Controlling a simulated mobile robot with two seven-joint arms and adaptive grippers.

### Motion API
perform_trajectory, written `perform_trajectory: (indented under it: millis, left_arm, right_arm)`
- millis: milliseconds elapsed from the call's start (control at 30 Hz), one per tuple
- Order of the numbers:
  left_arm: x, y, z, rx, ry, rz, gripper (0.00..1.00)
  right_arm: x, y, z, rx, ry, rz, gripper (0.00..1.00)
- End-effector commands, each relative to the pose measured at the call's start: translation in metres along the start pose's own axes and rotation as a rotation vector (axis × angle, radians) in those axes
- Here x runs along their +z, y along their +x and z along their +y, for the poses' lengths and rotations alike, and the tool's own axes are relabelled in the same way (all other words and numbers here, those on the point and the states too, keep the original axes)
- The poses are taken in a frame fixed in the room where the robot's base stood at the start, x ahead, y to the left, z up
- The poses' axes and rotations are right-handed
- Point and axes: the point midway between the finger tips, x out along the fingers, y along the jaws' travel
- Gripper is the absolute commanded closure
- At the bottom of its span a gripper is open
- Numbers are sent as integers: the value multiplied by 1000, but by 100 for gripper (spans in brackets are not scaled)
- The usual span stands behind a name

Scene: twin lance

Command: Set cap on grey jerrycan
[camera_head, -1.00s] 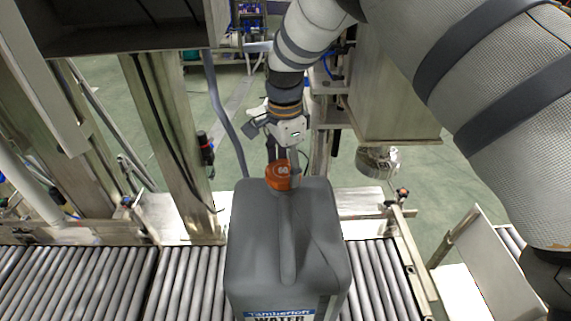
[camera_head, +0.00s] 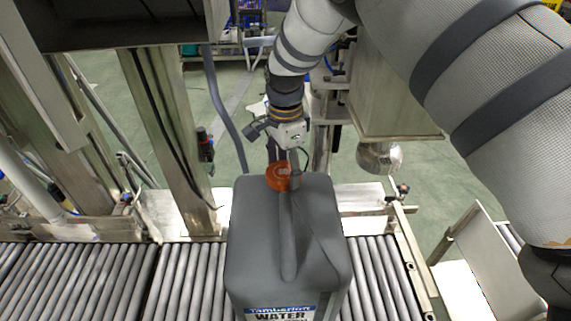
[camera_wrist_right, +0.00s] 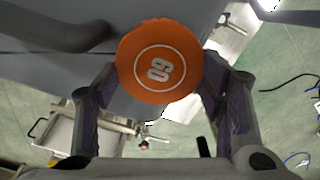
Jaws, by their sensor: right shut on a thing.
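The grey jerrycan (camera_head: 262,230) stands upright on the roller conveyor, with a "WATER" label on its front. The orange cap (camera_head: 277,178) is at the far end of the jerrycan's top. My right gripper (camera_head: 284,168) comes from behind and is shut on the cap, a finger on each side. The cap hides the jerrycan's mouth, so I cannot tell whether it touches the neck. My left gripper is not in view.
The roller conveyor (camera_head: 95,285) runs left and right of the jerrycan. A steel post (camera_head: 165,140) stands behind at left. A steel cabinet (camera_head: 395,90) hangs behind at right. Green floor shows beyond.

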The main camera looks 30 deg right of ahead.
Motion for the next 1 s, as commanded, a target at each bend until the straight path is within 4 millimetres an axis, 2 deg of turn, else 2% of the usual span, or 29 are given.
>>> perform_trajectory:
  millis: [367,400,467,833,933,1000]
  left_arm:
    - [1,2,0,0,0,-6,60]
    - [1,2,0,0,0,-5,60]
    - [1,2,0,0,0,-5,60]
    - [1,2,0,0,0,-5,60]
    - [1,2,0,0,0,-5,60]
    - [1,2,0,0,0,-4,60]
  right_arm:
    - [0,8,0,2,0,0,55]
    - [0,7,0,1,0,0,28]
    - [0,7,0,1,0,0,14]
    - [0,3,0,-1,0,0,14]
    - [0,-14,-1,-3,0,1,14]
    - [0,-33,-1,-4,0,0,14]
